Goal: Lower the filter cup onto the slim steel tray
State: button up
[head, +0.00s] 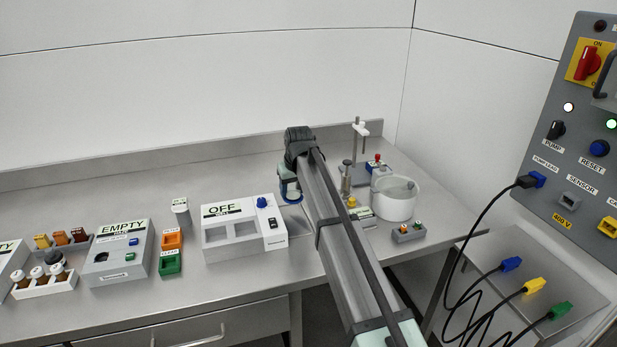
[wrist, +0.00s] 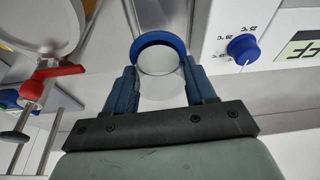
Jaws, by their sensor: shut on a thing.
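My gripper (wrist: 161,88) is shut on the filter cup (wrist: 160,40), a round piece with a blue rim and a pale inside, set between the two blue-grey fingers in the wrist view. In the head view the cup's blue rim (head: 291,198) shows at the end of my arm, just right of the white OFF unit. My arm hides part of the bench there.
The white OFF unit (head: 244,229) with a blue knob (wrist: 241,48) stands close beside the cup. A white round pot (head: 395,202), a stand (head: 361,145) and a small grey button box (head: 408,232) are to the right. Orange and green bins (head: 170,262) are left.

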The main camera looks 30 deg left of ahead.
jog(key=shift+s+a+f+n, duration=0.2)
jog(key=shift+a+f+n, duration=0.1)
jog(key=shift+a+f, duration=0.35)
jog(key=shift+f, duration=0.3)
jog(key=shift+f, duration=2.05)
jog(key=o, duration=1.1)
jog(key=shift+o, duration=0.6)
jog(key=shift+s, duration=0.1)
